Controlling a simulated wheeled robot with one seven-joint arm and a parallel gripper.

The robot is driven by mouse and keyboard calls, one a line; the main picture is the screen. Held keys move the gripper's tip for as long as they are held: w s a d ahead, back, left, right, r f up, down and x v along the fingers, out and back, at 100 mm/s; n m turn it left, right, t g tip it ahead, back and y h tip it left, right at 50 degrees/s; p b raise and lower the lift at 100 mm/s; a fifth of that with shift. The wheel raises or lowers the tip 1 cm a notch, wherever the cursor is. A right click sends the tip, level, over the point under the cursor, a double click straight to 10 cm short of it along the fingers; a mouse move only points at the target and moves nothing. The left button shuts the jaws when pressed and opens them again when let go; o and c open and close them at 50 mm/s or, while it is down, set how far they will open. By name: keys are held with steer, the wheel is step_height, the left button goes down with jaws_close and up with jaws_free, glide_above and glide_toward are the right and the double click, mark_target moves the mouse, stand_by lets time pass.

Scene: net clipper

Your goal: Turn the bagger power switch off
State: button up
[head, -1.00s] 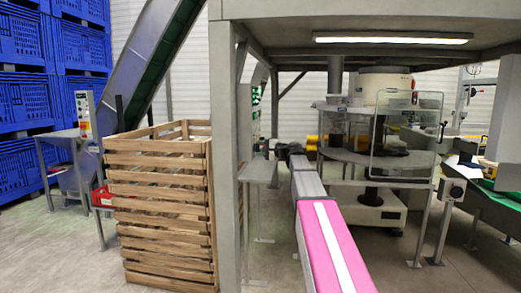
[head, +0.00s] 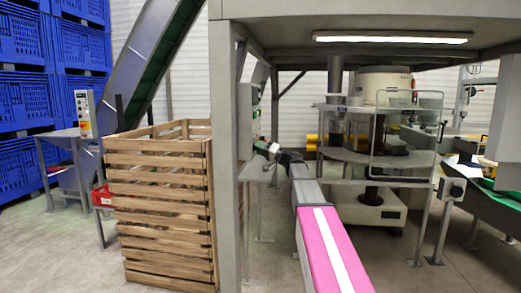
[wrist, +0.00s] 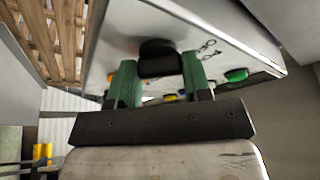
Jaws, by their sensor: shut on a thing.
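In the wrist view, a pale control panel (wrist: 205,28) fills the upper part, seen at a steep angle. A black switch knob (wrist: 158,65) sticks out of it. My gripper (wrist: 160,78) has its two green fingers on either side of this knob and is shut on it. The knob's pointer and the switch label cannot be read.
A green button (wrist: 237,75) and other coloured buttons sit on the panel close to my fingers. A wooden crate (head: 160,215) stands left of the grey post (head: 224,150). A round table machine (head: 375,150) with a clear guard stands at the right.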

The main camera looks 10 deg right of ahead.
steer(key=shift+n, duration=0.5)
steer(key=o, duration=0.9)
steer(key=v, duration=1)
steer(key=shift+s+d+f, duration=0.2)
steer(key=shift+d, duration=0.15)
